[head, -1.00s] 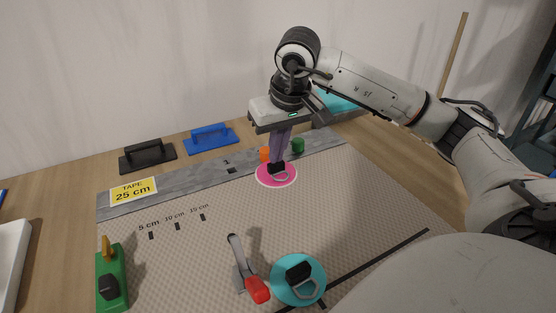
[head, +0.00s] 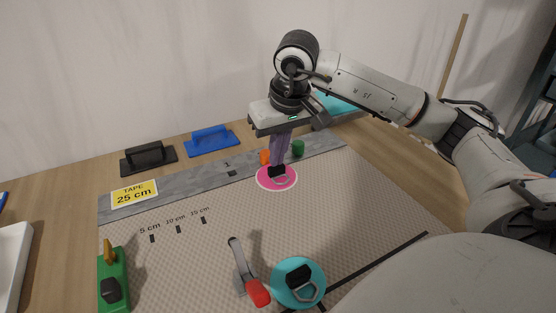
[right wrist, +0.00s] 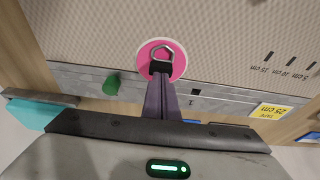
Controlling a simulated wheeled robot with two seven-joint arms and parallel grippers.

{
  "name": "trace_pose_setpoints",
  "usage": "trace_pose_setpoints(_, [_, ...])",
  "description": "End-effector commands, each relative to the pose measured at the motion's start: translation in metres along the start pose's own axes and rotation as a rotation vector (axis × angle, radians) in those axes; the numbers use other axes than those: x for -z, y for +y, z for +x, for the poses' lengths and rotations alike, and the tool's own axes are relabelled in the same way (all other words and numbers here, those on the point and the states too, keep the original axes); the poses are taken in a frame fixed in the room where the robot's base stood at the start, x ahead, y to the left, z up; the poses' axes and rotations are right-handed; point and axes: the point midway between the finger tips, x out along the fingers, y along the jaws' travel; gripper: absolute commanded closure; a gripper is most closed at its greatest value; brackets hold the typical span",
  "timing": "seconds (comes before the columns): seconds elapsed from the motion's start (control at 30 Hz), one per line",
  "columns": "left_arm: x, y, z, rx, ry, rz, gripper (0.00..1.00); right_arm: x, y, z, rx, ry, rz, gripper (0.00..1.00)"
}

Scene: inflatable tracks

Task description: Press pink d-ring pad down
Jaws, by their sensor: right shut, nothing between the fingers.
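The round pink d-ring pad (head: 289,183) with a pale rim lies flat on the beige textured sheet, at the edge of the grey strip. It also shows in the right wrist view (right wrist: 177,68), with its metal ring (right wrist: 161,52) and black strap. My right gripper (head: 277,168) points down with its purple fingers together and empty. Its tips (right wrist: 160,72) are over the black strap part of the pad and look in contact with it, though I cannot tell how firmly. My left gripper is in no view.
A teal d-ring pad (head: 316,270) and a grey lever with a red end (head: 258,291) are at the front. A green tool (head: 113,275) is at left. Black (head: 148,158) and blue (head: 211,140) trowels stand behind. Orange and green (head: 298,148) pieces sit just behind the pink pad.

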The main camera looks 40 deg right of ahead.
Motion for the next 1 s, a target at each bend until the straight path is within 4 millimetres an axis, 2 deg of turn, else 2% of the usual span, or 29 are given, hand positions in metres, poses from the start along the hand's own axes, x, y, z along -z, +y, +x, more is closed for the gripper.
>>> trace_pose_setpoints(0.3, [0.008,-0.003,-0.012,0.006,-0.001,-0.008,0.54,0.009,0.001,-0.025,0.001,0.01,0.003,1.0])
trace_pose_setpoints(0.53, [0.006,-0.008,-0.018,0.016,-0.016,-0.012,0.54,0.014,0.001,-0.039,0.001,0.013,0.004,1.0])
trace_pose_setpoints(1.0, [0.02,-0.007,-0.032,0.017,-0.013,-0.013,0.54,0.021,0.001,-0.062,0.001,0.013,0.004,1.0])
